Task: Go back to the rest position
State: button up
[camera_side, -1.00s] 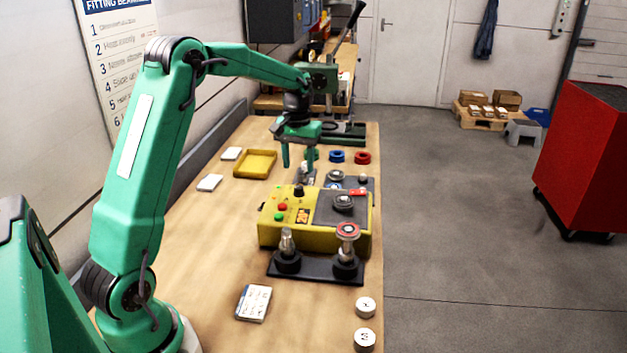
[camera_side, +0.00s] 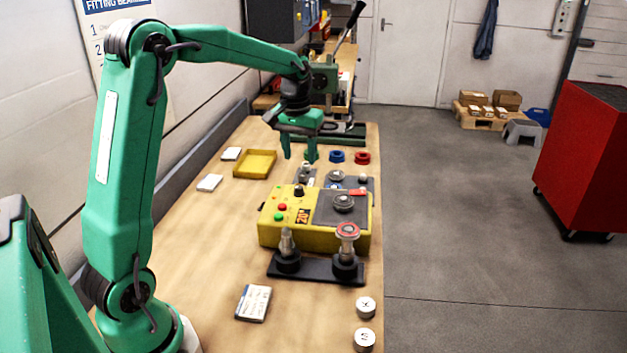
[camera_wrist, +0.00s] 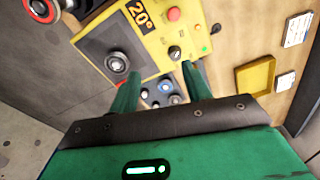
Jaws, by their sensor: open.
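My gripper (camera_side: 299,155) is open and empty. In the side view it hangs above the far part of the bench, beyond the yellow control box (camera_side: 270,232). In the wrist view my two green fingers (camera_wrist: 158,85) stand apart with nothing between them but the view of the bench below. The yellow box also shows in the wrist view (camera_wrist: 150,20), with its dial and buttons. A dark plate with small metal parts (camera_side: 350,184) lies just behind the box, below and near my gripper.
A dark stand with two posts (camera_side: 318,270) is in front of the box. A lever press (camera_side: 345,132) stands at the back. The bench's left front is mostly clear.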

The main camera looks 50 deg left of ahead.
jog(key=s+d+r+m+t, duration=0.25)
jog(key=s+d+r, duration=0.35)
jog(key=s+d, duration=0.3)
jog(key=s+d+f+m+t, duration=0.2)
jog(key=s+d, duration=0.5)
jog(key=s, duration=0.6)
jog(key=shift+f+m, duration=0.2)
jog(key=shift+m, duration=0.55)
